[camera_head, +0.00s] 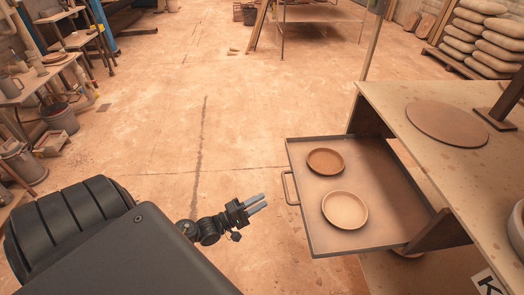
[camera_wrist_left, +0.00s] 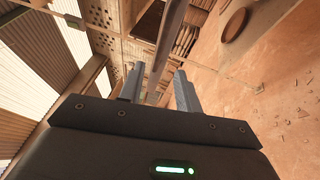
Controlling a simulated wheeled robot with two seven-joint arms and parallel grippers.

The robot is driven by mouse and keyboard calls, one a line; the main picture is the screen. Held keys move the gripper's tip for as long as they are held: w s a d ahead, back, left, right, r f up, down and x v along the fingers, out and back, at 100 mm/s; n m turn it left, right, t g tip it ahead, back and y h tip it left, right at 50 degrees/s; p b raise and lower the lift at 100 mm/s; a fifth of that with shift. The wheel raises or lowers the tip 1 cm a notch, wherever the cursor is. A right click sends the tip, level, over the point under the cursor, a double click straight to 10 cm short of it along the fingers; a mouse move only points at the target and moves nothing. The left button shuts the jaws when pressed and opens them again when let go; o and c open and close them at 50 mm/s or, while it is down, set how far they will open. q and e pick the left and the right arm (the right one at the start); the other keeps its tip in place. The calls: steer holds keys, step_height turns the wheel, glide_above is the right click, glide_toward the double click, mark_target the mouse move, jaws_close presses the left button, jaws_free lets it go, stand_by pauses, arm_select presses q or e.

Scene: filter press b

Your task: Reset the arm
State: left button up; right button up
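My left arm comes in from the lower left in the head view. Its gripper (camera_head: 262,203) is over the floor, just left of the pulled-out drawer (camera_head: 385,235) and its handle (camera_head: 290,188), apart from the handle in the picture. The two grey fingers are parallel with a gap between them. In the left wrist view the gripper (camera_wrist_left: 160,88) also shows its fingers spread, with nothing clasped between them. A grey bar runs behind the gap there; I cannot tell what it is. My right gripper is not in view.
The drawer holds a reddish-brown dish (camera_head: 325,161) and a paler dish (camera_head: 345,209). The worktop (camera_head: 395,100) above bears a round brown board (camera_head: 447,124). Stacked sacks (camera_head: 478,38) stand at the back right, shelves (camera_head: 75,40) at the left. The middle floor is clear.

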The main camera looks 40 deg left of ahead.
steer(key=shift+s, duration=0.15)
